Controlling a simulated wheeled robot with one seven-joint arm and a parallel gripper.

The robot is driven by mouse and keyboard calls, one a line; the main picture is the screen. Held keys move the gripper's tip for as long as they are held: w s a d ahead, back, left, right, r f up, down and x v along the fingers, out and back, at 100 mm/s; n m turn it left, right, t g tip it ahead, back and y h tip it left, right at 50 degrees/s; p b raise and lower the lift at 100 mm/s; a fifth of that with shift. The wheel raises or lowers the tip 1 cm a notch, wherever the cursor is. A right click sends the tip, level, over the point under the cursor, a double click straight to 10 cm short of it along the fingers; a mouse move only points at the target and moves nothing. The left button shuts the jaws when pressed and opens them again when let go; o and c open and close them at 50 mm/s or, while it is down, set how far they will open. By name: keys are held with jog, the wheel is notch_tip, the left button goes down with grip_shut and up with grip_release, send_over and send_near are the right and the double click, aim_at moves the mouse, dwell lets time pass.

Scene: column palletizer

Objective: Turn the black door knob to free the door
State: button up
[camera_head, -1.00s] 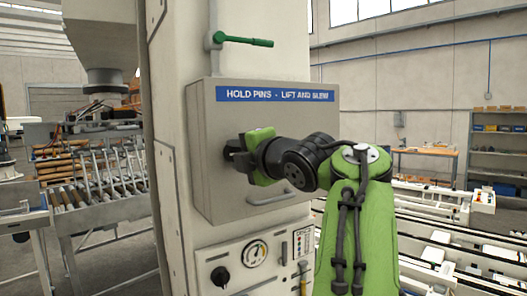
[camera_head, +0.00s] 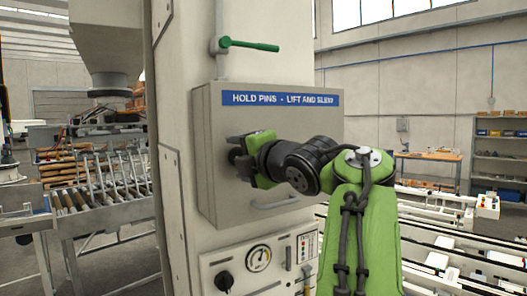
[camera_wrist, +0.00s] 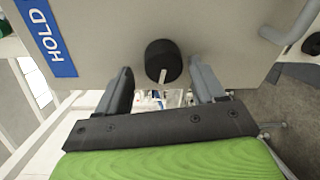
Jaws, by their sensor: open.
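The black door knob (camera_wrist: 163,62) is on the front of a grey-beige box door (camera_head: 300,130) under a blue "HOLD PINS - LIFT AND SLEW" label. In the wrist view it sits between my two spread fingers, with a visible gap on each side. A thin pale strip shows at its lower edge. My gripper (camera_wrist: 161,74) is open and holds nothing. In the head view my gripper (camera_head: 240,157) is at the left part of the door and largely hides the knob. The door looks closed.
A grey bar handle (camera_head: 275,202) is low on the door. A green lever (camera_head: 250,45) sticks out above the box. A panel with a gauge (camera_head: 258,258) and another black knob (camera_head: 223,281) is below. A roller conveyor (camera_head: 100,190) stands at the left.

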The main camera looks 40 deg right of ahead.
jog(key=s+p, duration=0.3)
jog(key=s, duration=1.4)
jog(key=shift+a+r+m+h+p, duration=0.2)
jog(key=shift+r+m+h+p, duration=0.1)
jog(key=shift+r+p, duration=0.1)
jog(key=shift+s, duration=0.1)
